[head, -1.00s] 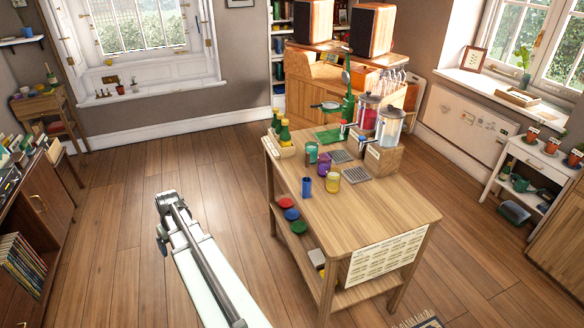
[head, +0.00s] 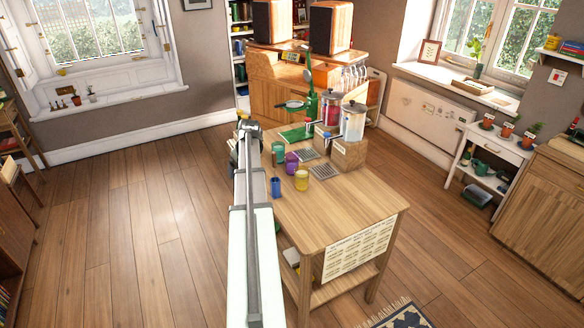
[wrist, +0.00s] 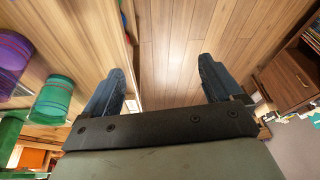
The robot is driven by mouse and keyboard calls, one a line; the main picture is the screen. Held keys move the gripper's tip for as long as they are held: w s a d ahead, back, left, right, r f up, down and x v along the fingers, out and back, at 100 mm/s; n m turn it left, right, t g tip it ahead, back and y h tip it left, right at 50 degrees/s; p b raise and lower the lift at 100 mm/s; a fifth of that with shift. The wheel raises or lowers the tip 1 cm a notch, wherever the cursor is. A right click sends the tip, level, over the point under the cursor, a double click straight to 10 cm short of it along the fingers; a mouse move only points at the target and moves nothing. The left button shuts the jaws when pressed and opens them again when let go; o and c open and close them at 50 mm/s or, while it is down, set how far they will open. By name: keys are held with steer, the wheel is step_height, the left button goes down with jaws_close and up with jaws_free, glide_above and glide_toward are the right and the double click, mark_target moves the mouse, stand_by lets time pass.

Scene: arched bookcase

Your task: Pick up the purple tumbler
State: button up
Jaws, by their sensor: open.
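The purple tumbler (head: 291,162) stands upright on the wooden table, between a green tumbler (head: 278,152) and a yellow tumbler (head: 301,180). A blue tumbler (head: 276,187) stands nearer the front. In the wrist view the purple tumbler (wrist: 12,55) is cut by the left edge, with the green tumbler (wrist: 52,100) beside it. My gripper (wrist: 162,75) is open and empty at the table's side edge, apart from the tumblers. In the head view my arm hides its fingers.
The table (head: 340,210) is bare at its front. Behind the tumblers stand two drink dispensers (head: 353,122), metal drip grates and a green stand (head: 310,100). Floor to the left of the table is clear.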

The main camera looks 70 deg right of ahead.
steer(key=m+h, duration=0.1)
glide_toward(292, 162)
steer(key=x, duration=0.4)
steer(key=d+x, duration=0.1)
steer(key=x, duration=0.3)
steer(key=d+x, duration=0.1)
steer(key=x, duration=0.4)
steer(key=shift+d+r, duration=0.1)
steer(key=shift+r, duration=0.05)
steer(key=c, duration=1.2)
steer(key=shift+o, duration=0.2)
steer(key=shift+r, duration=0.15)
step_height(292, 162, up, 10)
